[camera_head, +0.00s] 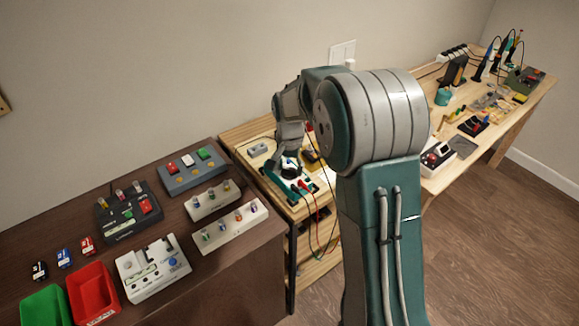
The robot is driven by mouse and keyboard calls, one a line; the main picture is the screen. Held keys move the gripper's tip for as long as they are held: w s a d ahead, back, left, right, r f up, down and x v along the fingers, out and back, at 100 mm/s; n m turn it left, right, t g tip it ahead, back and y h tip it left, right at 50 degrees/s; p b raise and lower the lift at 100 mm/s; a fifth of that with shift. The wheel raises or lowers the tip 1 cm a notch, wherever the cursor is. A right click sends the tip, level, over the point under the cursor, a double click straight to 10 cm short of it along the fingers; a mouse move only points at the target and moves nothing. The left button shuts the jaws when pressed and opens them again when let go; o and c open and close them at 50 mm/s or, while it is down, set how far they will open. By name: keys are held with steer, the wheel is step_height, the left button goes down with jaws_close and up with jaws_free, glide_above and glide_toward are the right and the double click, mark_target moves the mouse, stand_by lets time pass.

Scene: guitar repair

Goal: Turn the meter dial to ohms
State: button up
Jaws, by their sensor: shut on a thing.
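The meter (279,183) looks like a teal-edged instrument lying on the light wooden bench, with red and dark leads at its near end. My gripper (290,169) points down over the meter's middle and is shut on what appears to be its dial. The dial itself is hidden by the fingers and small in the picture. Its markings and setting cannot be read. My large arm link covers the area just right of the meter.
Leads (318,235) hang over the bench's front edge. A dark table (240,270) at left holds switch boxes, a red bin (92,292) and a green bin (46,306).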

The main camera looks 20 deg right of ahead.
mark_target(289, 169)
steer(key=shift+f+n, duration=0.15)
steer(key=shift+n, duration=0.45)
steer(key=o, duration=1.2)
steer(key=shift+c, duration=0.2)
step_height(289, 169, up, 12)
